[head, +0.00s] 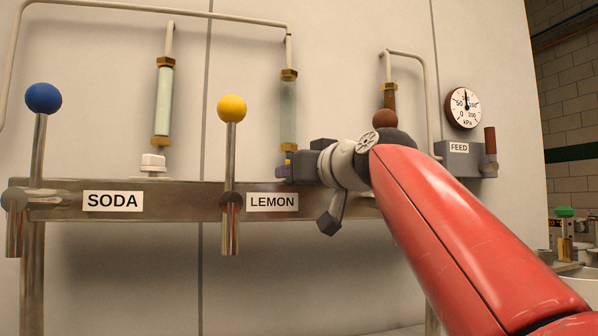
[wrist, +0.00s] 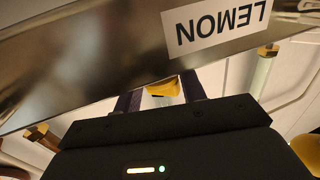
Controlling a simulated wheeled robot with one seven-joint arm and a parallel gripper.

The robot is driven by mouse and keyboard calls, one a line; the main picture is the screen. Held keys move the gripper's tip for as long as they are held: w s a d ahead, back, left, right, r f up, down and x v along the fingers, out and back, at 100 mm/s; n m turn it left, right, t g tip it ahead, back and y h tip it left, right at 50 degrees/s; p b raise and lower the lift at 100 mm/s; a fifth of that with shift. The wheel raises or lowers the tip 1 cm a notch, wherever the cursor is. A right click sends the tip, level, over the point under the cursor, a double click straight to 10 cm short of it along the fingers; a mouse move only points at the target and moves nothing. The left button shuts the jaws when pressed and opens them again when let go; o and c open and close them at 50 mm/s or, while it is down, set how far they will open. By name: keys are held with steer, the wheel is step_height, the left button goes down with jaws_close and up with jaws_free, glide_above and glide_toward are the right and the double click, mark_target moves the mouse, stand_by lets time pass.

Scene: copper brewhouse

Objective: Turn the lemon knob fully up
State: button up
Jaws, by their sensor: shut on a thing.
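The lemon knob shows in the wrist view as a yellow piece (wrist: 163,89) between my two dark fingers. My gripper (wrist: 161,95) is shut on it. In the head view my gripper (head: 288,165) is at the top of the metal rail, just above the LEMON label (head: 272,202). There the fingers and gripper body hide most of the knob. The label also shows upside down in the wrist view (wrist: 222,22). The lemon tap lever with a yellow ball (head: 232,108) stands upright left of my gripper, apart from it.
The lemon sight glass (head: 288,103) rises right behind my fingers. A blue-ball lever (head: 43,98), the SODA label (head: 113,201) and a white knob (head: 153,162) are to the left. A kPa gauge (head: 463,107) and FEED box (head: 459,158) are at right.

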steer(key=shift+s+a+r+m+t+h+p, duration=0.1)
steer(key=shift+m+t+h+p, duration=0.35)
steer(key=shift+h, duration=0.5)
steer(key=shift+a+r+m+t+h+p, duration=0.1)
steer(key=shift+m+t+h+p, duration=0.15)
steer(key=shift+m+h+p, duration=0.45)
steer(key=shift+f+m+h+b, duration=0.15)
steer(key=shift+m+h, duration=0.5)
steer(key=shift+h, duration=0.35)
steer(key=shift+f+m+h+b, duration=0.15)
steer(key=shift+m+h, duration=0.45)
steer(key=shift+h, duration=0.35)
steer(key=shift+a+h, duration=0.1)
steer(key=shift+h, duration=0.2)
steer(key=o, duration=0.9)
steer(key=shift+r, duration=0.1)
steer(key=s+b, duration=0.1)
steer(key=s, duration=0.6)
steer(key=shift+s+b, duration=0.4)
steer(key=shift+s, duration=0.1)
